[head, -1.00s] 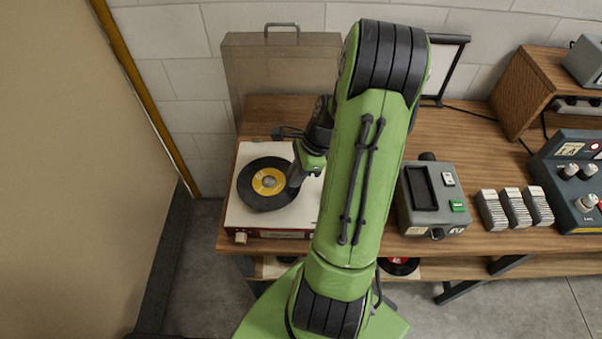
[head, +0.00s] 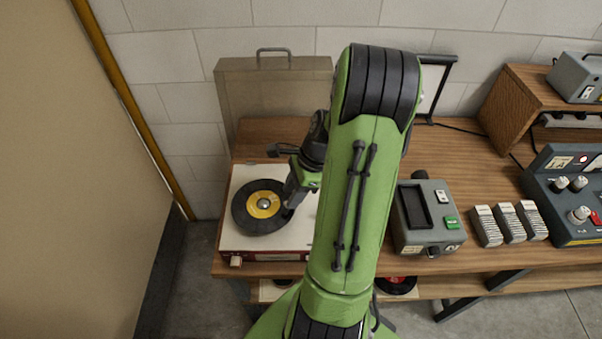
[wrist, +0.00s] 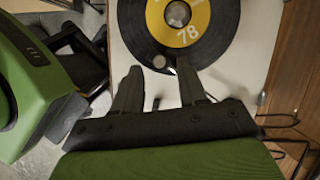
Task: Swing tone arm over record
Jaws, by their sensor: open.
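The turntable has a cream deck (head: 246,241) and stands at the left end of the wooden bench. A black record with a yellow label (head: 263,205) lies on it; the label reads 78 in the wrist view (wrist: 190,16). My gripper (head: 288,210) is low over the record's right edge in the head view. In the wrist view my gripper (wrist: 158,68) has its two dark fingers apart, tips at the record's rim. A small silvery piece (wrist: 159,62), perhaps part of the tone arm, shows between the tips. The rest of the tone arm is not clearly visible.
A grey device with a green button (head: 428,217) is right of my arm, then several card stacks (head: 507,224) and a control console (head: 570,195). A wall panel (head: 80,190) rises at the left.

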